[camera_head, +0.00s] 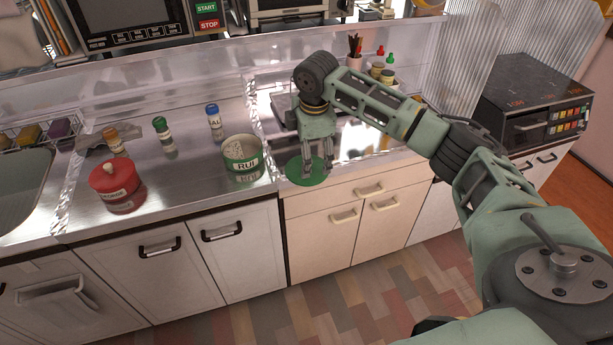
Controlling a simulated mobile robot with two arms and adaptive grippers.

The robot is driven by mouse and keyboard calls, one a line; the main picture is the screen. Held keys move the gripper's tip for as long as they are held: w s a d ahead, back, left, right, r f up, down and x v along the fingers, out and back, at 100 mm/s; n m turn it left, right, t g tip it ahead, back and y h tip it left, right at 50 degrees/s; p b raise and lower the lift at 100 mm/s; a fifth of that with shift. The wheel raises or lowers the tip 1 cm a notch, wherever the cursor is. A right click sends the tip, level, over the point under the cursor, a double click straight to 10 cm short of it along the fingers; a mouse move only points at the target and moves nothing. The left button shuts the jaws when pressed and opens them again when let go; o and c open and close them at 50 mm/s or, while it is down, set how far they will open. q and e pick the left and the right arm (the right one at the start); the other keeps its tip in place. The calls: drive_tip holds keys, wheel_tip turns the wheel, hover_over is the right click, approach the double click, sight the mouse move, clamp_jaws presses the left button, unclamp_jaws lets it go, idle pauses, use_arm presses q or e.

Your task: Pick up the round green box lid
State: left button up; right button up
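The round green box lid (308,178) shows near the front edge of the counter, right of the open green-and-white round box (242,158). My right gripper (315,158) points down over the lid, its fingers directly above the lid's upper side. The fingers hide the lid's middle, so I cannot tell whether they are closed on a knob. I cannot tell whether the lid rests on the counter or is held just above it. My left gripper is not in view.
A red lidded box (113,178) stands at the left by the sink (22,190). Small jars with orange (111,133), green (160,124) and blue (213,109) caps stand behind. A black appliance (535,95) is at the right. The counter's front edge is close to the lid.

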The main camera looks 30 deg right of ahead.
drive_tip(key=f, duration=0.3)
drive_tip(key=shift+w+d+f, duration=0.1)
drive_tip(key=shift+w+f, duration=0.05)
drive_tip(key=shift+w, duration=0.25)
drive_tip(key=f, duration=0.3)
drive_tip(key=shift+w+d+f+p, duration=0.2)
drive_tip(key=shift+p, duration=0.2)
drive_tip(key=shift+f, duration=0.3)
drive_tip(key=shift+w+f, duration=0.1)
drive_tip(key=shift+f, duration=0.05)
drive_tip(key=c, duration=0.6)
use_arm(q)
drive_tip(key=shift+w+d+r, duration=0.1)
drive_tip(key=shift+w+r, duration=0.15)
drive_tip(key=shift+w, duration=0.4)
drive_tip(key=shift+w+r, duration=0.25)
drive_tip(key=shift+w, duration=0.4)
use_arm(e)
drive_tip(key=shift+c, duration=1.3)
